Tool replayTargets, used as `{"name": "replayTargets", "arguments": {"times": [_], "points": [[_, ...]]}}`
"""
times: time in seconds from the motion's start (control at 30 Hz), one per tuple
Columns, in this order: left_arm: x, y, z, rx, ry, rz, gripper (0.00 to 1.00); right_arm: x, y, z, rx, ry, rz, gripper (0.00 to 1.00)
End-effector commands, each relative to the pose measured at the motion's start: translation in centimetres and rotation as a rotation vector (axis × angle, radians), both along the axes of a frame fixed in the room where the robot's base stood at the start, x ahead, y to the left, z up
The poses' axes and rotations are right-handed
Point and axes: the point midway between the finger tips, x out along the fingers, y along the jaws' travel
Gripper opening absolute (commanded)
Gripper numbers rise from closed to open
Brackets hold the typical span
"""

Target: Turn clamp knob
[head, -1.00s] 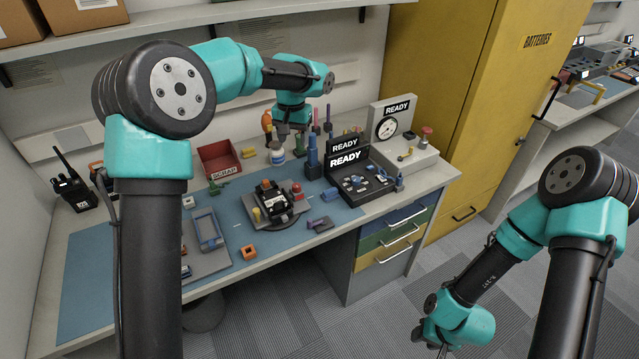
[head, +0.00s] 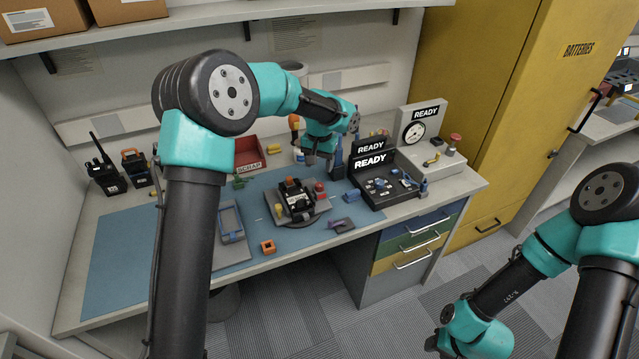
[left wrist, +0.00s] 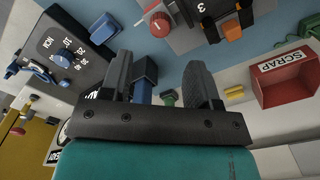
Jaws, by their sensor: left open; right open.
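A red round knob (head: 319,187) sits at the right back of the grey fixture (head: 318,210), which holds a black radio (head: 298,202); it looks like the clamp knob. In the left wrist view the red knob (left wrist: 160,24) is at the top, beyond my fingers. My left gripper (head: 318,163) hangs over the back of the bench, behind the fixture and apart from the knob. In the left wrist view its two fingers (left wrist: 158,78) are spread, and a blue block-like tool shows behind them. My right wrist is at the bottom edge of the head view; its fingers are cut off.
A red scrap bin (head: 249,168) is left of my left gripper. A black panel with a READY sign (head: 371,162) is to the right, close to a blue upright tool (head: 338,165). An orange part (head: 267,247) lies in front. The blue mat (head: 125,260) is clear at left.

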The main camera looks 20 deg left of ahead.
Motion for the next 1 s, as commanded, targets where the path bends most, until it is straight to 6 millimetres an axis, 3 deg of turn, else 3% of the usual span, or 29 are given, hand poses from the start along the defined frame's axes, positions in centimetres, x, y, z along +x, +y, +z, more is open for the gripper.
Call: {"name": "replayTargets", "arguments": {"times": [0.3, 0.5, 0.87, 1.0], "points": [[0.0, 0.0, -5.5, 0.000, 0.002, 0.000, 0.56, 0.0, 0.0, 0.0, 0.000, 0.000, 0.000, 0.43], [0.0, 0.0, -7.8, 0.000, 0.000, 0.001, 0.56, 0.0, 0.0, 0.0, 0.000, 0.000, 0.000, 0.43], [0.0, 0.0, -8.4, 0.000, -0.001, 0.001, 0.56, 0.0, 0.0, 0.0, 0.000, 0.000, 0.000, 0.43], [0.0, 0.0, -8.3, 0.000, -0.001, 0.001, 0.45, 0.0, 0.0, 0.0, 0.000, 0.000, 0.000, 0.43]]}}
